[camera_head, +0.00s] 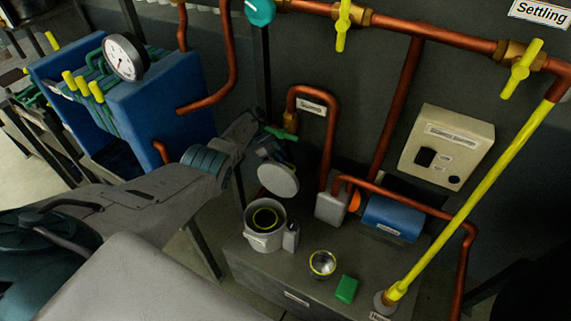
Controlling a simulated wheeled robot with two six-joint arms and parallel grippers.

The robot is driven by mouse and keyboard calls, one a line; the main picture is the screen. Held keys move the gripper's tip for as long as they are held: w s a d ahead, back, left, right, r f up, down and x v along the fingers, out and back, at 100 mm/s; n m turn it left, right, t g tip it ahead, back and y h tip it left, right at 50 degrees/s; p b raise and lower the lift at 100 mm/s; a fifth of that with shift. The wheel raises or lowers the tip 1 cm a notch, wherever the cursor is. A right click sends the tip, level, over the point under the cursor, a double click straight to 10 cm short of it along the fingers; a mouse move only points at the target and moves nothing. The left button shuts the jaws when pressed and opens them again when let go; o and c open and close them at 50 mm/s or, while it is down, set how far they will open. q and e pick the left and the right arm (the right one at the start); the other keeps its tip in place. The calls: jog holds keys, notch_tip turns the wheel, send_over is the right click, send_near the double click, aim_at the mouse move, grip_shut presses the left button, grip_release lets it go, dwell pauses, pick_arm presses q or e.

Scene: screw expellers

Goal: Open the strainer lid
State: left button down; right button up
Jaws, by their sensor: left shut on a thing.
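The strainer (258,240) is a light grey round pot on the grey bench top. Its mouth is uncovered, with a yellow ring visible inside. The round pale strainer lid (279,181) is tilted up above and behind the pot, apart from its rim. My left gripper (267,151) is at the lid's upper edge, shut on it; the exact contact is hard to make out. My left arm comes in from the left behind the pot. My right gripper is not in view.
A metal bowl (322,263) and a green block (346,289) stand on the bench (265,278) right of the strainer. A copper pipe with a green-handled valve (282,133) is close to my left gripper. A blue motor (392,218) is farther right.

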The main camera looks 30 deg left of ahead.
pick_arm(q)
jog(key=c, duration=1.5)
grip_release()
jog(key=shift+f, duration=0.1)
jog(key=shift+o, duration=0.2)
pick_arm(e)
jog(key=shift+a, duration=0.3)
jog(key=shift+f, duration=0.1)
